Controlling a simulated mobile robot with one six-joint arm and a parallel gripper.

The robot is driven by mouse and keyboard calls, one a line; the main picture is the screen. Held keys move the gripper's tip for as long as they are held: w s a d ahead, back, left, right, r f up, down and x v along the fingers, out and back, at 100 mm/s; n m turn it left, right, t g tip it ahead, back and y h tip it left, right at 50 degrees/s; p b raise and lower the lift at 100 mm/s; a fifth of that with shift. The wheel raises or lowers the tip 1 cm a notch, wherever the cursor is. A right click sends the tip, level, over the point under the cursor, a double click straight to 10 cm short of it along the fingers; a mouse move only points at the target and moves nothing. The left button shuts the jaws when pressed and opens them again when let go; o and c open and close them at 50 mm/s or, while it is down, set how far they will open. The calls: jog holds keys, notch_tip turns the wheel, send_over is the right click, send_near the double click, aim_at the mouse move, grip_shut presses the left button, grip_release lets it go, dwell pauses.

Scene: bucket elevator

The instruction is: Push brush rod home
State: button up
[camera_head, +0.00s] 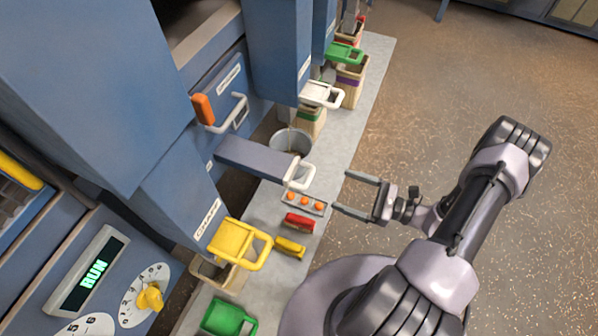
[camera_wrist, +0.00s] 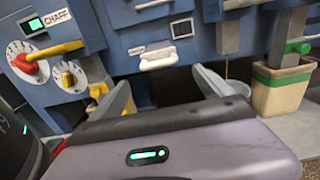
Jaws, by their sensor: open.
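A grey bar with a white loop handle (camera_head: 299,175) sticks out of the blue machine above the ledge; it appears to be the brush rod, though no label on it is readable. In the wrist view a white handle (camera_wrist: 158,58) shows between the fingers, against the machine face; it seems to be the same one. My gripper (camera_head: 342,189) is open and empty, to the right of the handle and apart from it, fingers pointing at the machine. My gripper's two fingers also show in the wrist view (camera_wrist: 161,79).
A metal bucket (camera_head: 291,141) stands behind the bar. Below the handle are a tray with orange pieces (camera_head: 303,203), a red block (camera_head: 299,222) and a yellow block (camera_head: 290,247). A yellow handle (camera_head: 240,243) juts out nearby. Open floor (camera_head: 470,90) lies right.

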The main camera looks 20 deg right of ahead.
jog(key=b+x, duration=0.2)
jog(key=x, duration=1.2)
jog(key=shift+a+b, duration=0.3)
jog(key=shift+b, duration=0.05)
jog(key=shift+w, duration=0.1)
jog(key=c, duration=1.8)
jog(key=shift+o, duration=0.2)
jog(key=shift+w, duration=0.1)
